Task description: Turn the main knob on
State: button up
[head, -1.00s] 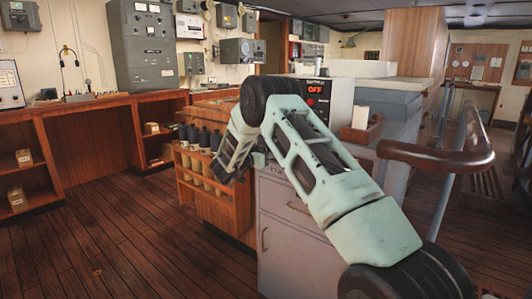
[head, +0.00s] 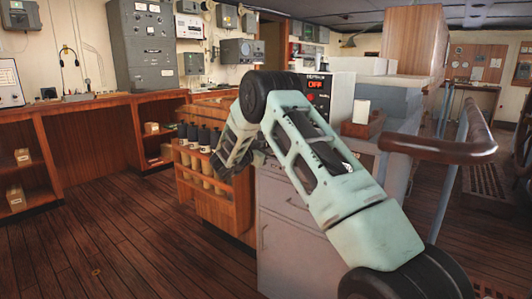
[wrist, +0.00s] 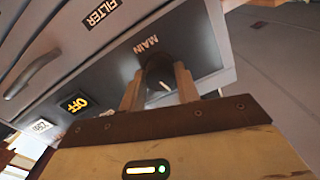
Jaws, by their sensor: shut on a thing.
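The main knob (wrist: 157,72) is dark and round with a pale pointer mark, just below the MAIN label (wrist: 146,45) on a grey panel in the wrist view. My gripper (wrist: 160,85) has its two tan fingers on either side of the knob, shut on it. The pointer lies slanted between the fingers. A lit display (wrist: 75,102) on the same panel reads OFF in yellow. In the head view, my arm's links hide the knob and most of the gripper.
A FILTER label (wrist: 100,12) and a drawer handle (wrist: 33,74) are near the knob. In the head view, a white box (head: 341,102) shows a red OFF. A wooden rack of bottles (head: 213,190) stands left of the grey cabinet (head: 287,235); a handrail (head: 440,147) is at right.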

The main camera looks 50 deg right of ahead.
jog(key=m+b, duration=0.7)
jog(key=m, duration=0.1)
jog(key=shift+f, duration=0.1)
jog(key=shift+m, duration=0.3)
dwell(0.3)
jog(key=o, duration=1)
jog(key=a, duration=0.5)
jog(key=s+a, duration=0.1)
jog(key=a, duration=1.1)
jog(key=shift+s+a+p, duration=0.2)
jog(key=shift+a+p, duration=0.05)
jog(key=shift+p, duration=0.15)
